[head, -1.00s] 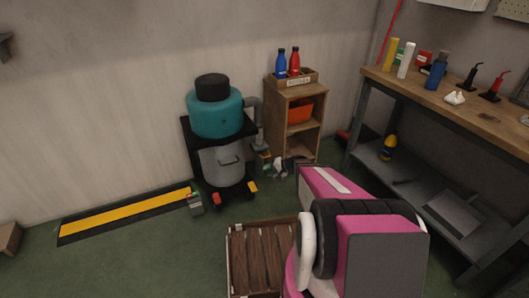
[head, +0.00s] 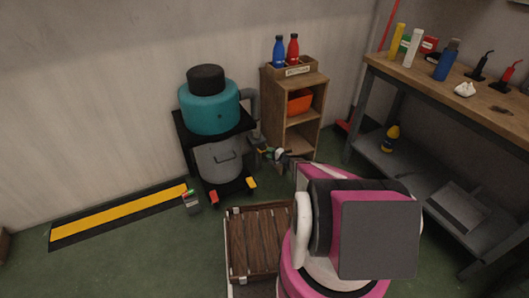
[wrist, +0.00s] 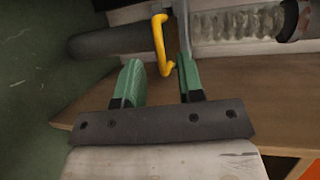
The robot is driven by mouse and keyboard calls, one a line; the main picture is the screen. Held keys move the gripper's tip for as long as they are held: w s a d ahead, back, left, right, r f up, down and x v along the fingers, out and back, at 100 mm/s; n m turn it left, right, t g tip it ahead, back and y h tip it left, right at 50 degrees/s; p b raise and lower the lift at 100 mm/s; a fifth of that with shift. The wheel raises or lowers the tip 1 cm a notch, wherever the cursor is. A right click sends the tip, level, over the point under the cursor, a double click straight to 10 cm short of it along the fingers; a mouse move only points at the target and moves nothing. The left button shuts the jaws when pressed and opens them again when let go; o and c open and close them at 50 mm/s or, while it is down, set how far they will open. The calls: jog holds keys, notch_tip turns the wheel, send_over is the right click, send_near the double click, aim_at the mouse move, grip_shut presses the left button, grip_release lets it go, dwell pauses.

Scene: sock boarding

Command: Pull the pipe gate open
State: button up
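The pipe gate shows in the wrist view as a bent yellow handle (wrist: 159,35) on a grey pipe (wrist: 110,43). My gripper (wrist: 159,66) is open, with two green fingers apart. The handle's lower hooked end lies between the fingertips in the picture; I cannot tell whether either finger touches it. In the head view, my gripper (head: 278,154) is low beside the teal-topped dust collector (head: 209,108) and its grey pipe (head: 253,102). The gate's handle is too small to make out clearly there.
A wooden shelf unit (head: 278,112) with bottles and an orange bin stands right of the collector. A workbench (head: 465,90) is at the right. A slatted wooden crate (head: 255,240) sits on the floor in front. A yellow-black floor strip (head: 120,215) lies at left.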

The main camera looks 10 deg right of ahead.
jog(key=shift+x, duration=2.3)
jog(key=shift+s, duration=0.1)
grip_shut()
